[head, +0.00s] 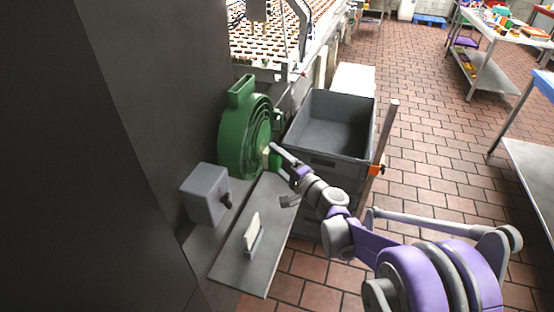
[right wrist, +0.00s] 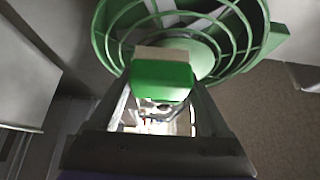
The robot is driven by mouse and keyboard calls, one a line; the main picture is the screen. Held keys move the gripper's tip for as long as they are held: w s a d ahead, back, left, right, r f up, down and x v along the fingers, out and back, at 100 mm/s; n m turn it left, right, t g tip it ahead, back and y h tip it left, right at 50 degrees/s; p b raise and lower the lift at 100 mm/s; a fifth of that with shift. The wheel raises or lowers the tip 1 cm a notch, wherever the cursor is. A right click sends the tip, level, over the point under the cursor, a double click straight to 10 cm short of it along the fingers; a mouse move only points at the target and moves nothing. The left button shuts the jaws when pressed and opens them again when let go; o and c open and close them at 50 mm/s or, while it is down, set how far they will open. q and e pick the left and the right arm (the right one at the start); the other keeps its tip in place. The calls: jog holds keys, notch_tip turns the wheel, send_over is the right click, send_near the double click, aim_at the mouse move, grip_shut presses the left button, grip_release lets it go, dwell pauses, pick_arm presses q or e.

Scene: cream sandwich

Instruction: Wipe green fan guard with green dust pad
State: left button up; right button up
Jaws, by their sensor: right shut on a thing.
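The green fan guard (head: 236,140) stands upright on the grey shelf against the dark wall. Its round ribs fill the top of the right wrist view (right wrist: 255,30). My right gripper (head: 272,158) is shut on the green dust pad (right wrist: 162,80), which has a beige face along its upper edge. The pad is right in front of the guard's ribs; I cannot tell if it touches them. In the head view the pad (head: 275,160) shows small at the gripper's tip. My left gripper is not in view.
A grey box with a black knob (head: 203,193) and a small upright white piece on a holder (head: 252,232) are on the shelf (head: 240,272). A deep grey crate (head: 335,150) stands just right of the guard, close to my right arm. Tiled floor lies open at right.

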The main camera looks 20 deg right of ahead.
jog(key=shift+w+a, duration=0.55)
jog(key=shift+a, duration=0.25)
jog(key=shift+w+d, duration=0.1)
jog(key=shift+w+d+p, duration=0.15)
jog(key=shift+w+d, duration=0.4)
jog(key=shift+w, duration=0.2)
jog(key=shift+w+d+p, duration=0.15)
jog(key=shift+w+d, duration=0.4)
jog(key=shift+w, duration=0.2)
jog(key=shift+w+a, duration=0.1)
jog(key=shift+s+a, duration=0.65)
jog(key=shift+s, duration=0.2)
jog(key=shift+s+a, duration=0.6)
jog(key=shift+s, duration=0.2)
jog(key=shift+s+d, duration=0.55)
jog(key=shift+d, duration=0.25)
jog(key=shift+s+d, duration=0.55)
jog(key=shift+d, duration=0.3)
jog(key=shift+s+d, duration=0.55)
jog(key=shift+d, duration=0.25)
jog(key=shift+d, duration=0.1)
jog(key=shift+s+d, duration=0.45)
jog(key=shift+d, duration=0.15)
jog(key=shift+s+d, duration=0.4)
jog(key=shift+d, duration=0.2)
